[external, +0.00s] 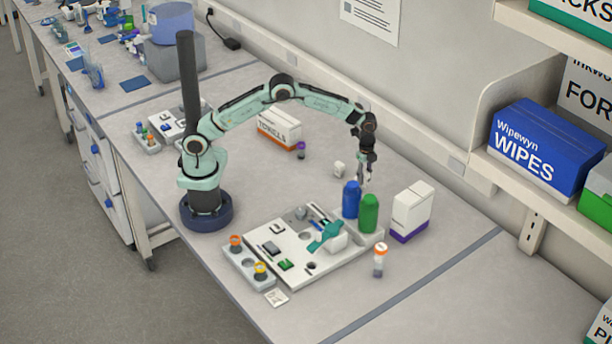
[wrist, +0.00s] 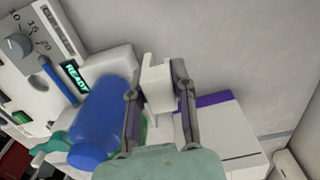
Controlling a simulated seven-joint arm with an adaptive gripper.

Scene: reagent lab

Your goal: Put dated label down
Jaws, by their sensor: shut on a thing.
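My gripper (external: 363,180) is shut on a small white piece, taken as the dated label (wrist: 157,88); no date can be read on it. In the wrist view my gripper (wrist: 160,92) has one finger on each side of this piece. In the external view the fingers point down behind the blue bottle (external: 351,201), and the held piece is hard to make out. The blue bottle (wrist: 103,122) is close to the left finger in the wrist view. I cannot tell whether the held piece touches the table.
A green bottle (external: 369,214) stands beside the blue one, and a white-and-purple box (external: 411,212) stands to the right. A white instrument (external: 330,265) is in front; a flat white card (external: 276,298) lies near the table edge.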

